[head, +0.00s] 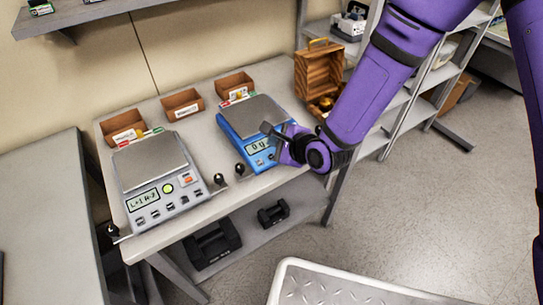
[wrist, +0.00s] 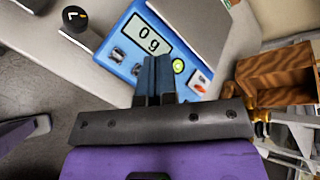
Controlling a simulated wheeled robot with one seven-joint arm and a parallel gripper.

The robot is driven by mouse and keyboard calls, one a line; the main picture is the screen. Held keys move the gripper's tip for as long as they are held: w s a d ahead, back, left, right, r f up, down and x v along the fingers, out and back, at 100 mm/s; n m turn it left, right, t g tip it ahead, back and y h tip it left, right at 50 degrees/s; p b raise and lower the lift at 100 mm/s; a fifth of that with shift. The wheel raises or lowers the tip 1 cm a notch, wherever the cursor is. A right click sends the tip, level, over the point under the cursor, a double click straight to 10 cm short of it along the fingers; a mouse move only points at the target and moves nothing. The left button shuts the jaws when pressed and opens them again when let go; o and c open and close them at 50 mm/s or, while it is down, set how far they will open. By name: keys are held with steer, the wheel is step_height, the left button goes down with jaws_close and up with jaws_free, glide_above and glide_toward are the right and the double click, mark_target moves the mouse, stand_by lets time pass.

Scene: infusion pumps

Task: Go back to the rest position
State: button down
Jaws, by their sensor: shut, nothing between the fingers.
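My gripper (head: 268,132) is at the front edge of the blue scale (head: 227,124), at its display and buttons. In the wrist view its two dark fingers (wrist: 156,75) are together and empty, pointing at the panel of the blue scale (wrist: 112,62). I cannot tell whether the fingertips touch the panel. The blue scale's display (wrist: 147,40) reads "0 g". My purple arm reaches in from the upper right in the head view.
A grey scale (head: 149,162) stands left on the table (head: 205,208). Small brown boxes (head: 182,104) line the back. A white-rimmed tread plate (head: 330,286) lies in front; open floor is right.

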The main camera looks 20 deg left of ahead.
stand_by(0.6)
steer(key=w+d+r+n+t+h, duration=0.1)
steer(key=w+d+r+n+h, duration=0.2)
steer(key=d+r, duration=0.85)
steer(key=w+d+r+n+h, duration=0.2)
steer(key=d+r+n+h, duration=0.25)
steer(key=d+r, duration=0.7)
steer(key=s+d+r+n+h, duration=0.2)
steer(key=s+d+r+n, duration=0.35)
steer(key=d, duration=0.75)
steer(key=s+d+r+g, duration=0.1)
steer(key=s+d, duration=0.3)
steer(key=s, duration=0.4)
steer(key=s+d+r+n+g, duration=0.1)
steer(key=s+d+r, duration=0.2)
steer(key=s, duration=0.6)
steer(key=shift+s+d+r+n+h, duration=0.15)
steer(key=shift+d+r+n+h, duration=0.25)
steer(key=shift+d, duration=0.2)
